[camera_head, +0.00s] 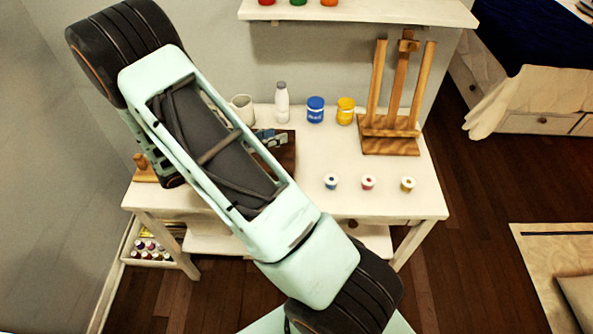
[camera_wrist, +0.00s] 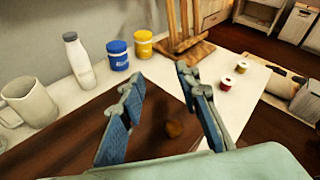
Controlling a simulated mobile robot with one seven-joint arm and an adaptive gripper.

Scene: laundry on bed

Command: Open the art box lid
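The art box (camera_head: 287,158) is a dark brown wooden box on the white table, mostly hidden behind my arm in the head view. In the wrist view its flat brown lid (camera_wrist: 75,140) fills the lower left and looks shut. A small round brown knob (camera_wrist: 174,129) shows on it. My gripper (camera_wrist: 159,82) is open and empty over the box, its two blue-grey fingers either side of the knob in the picture. I cannot tell how high the fingers are above it. In the head view my gripper (camera_head: 270,137) is partly hidden by my arm.
Behind the box stand a white mug (camera_wrist: 28,102), a white bottle (camera_wrist: 78,60), a blue jar (camera_wrist: 118,55) and a yellow jar (camera_wrist: 143,44). A wooden easel (camera_head: 391,140) is at the back right. The table's front right is clear.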

